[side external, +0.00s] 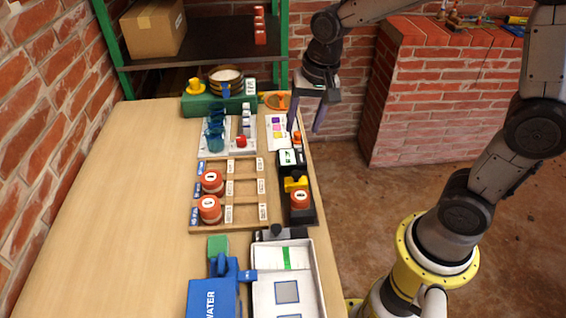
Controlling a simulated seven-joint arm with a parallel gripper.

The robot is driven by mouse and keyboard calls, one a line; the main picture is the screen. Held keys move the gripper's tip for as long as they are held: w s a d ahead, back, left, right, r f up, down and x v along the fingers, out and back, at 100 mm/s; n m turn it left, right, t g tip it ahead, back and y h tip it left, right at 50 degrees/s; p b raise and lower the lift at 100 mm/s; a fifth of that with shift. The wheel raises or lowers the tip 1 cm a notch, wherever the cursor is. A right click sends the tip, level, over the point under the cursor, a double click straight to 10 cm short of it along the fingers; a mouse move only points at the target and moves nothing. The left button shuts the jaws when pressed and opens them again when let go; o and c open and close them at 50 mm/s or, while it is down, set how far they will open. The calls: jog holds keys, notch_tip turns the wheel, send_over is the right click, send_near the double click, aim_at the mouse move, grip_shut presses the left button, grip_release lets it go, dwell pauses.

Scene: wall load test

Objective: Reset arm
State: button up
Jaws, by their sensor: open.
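My gripper (307,116) is open and empty. It points down above the right edge of the wooden table (105,190), near a white card with coloured squares (278,130). Its fingers are apart and hold nothing. Whether the fingertips touch anything below cannot be told from this view. Two red-orange cylinders (210,209) stand in the left slots of a wooden rack (246,213). Another orange cylinder (299,199) stands on a black device (298,216) with a yellow part, at the table's right edge.
A blue WATER container (213,298) and a white tray (262,302) stand at the near end. Blue cups (215,135) and a green case (203,104) are farther back. A shelf holds a cardboard box (153,30). A brick wall (420,95) stands right. The table's left side is clear.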

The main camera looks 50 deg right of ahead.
jog(key=s+r+n+t, duration=0.2)
jog(key=s+r+t, duration=0.1)
jog(key=s+r, duration=0.5)
jog(key=s+d+f+n, duration=0.1)
jog(key=s+n, duration=0.6)
jog(key=s, duration=0.3)
jog(key=shift+f, duration=0.4)
